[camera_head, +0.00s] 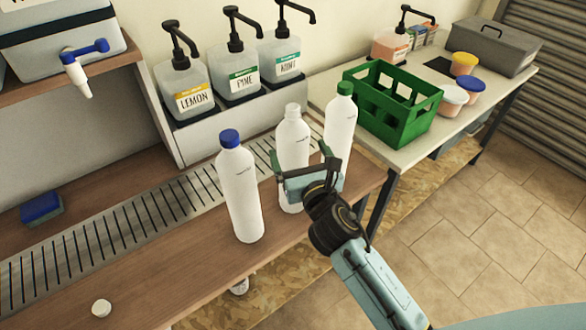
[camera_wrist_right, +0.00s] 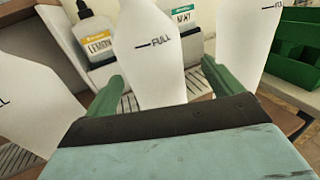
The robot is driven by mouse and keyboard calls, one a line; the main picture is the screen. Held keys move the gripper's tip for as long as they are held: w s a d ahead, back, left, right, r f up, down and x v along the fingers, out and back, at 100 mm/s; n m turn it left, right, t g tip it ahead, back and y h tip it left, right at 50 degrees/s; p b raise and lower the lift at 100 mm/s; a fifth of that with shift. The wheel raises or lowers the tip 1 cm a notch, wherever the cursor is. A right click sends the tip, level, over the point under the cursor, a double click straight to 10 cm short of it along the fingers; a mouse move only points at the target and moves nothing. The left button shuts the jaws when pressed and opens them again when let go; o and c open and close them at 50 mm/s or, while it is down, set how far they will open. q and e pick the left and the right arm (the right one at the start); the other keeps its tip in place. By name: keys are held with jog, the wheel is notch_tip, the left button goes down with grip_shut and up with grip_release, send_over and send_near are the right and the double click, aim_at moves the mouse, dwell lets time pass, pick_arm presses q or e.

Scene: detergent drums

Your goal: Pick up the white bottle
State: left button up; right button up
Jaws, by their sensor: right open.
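Three white bottles stand upright in a row. The middle one, with a white cap (camera_head: 292,136), is in front of my right gripper and also shows in the right wrist view (camera_wrist_right: 150,60). One with a blue cap (camera_head: 240,195) stands to its left, and one with a green cap (camera_head: 340,122) to its right. My right gripper (camera_head: 302,157) is open, at mid-height of the middle bottle. In the right wrist view its green fingers (camera_wrist_right: 163,72) stand on either side of that bottle; contact cannot be told. My gripper hides part of the bottle's lower body. My left gripper is not in view.
Behind the bottles are a slotted metal drain (camera_head: 120,236) and a rack of pump dispensers (camera_head: 236,72). A green crate (camera_head: 392,105) stands on the side table at right.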

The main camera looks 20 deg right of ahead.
jog(key=w, duration=0.4)
jog(key=shift+a+r, duration=0.25)
jog(key=shift+a, duration=0.1)
jog(key=shift+w, duration=0.4)
jog(key=c, duration=1.3)
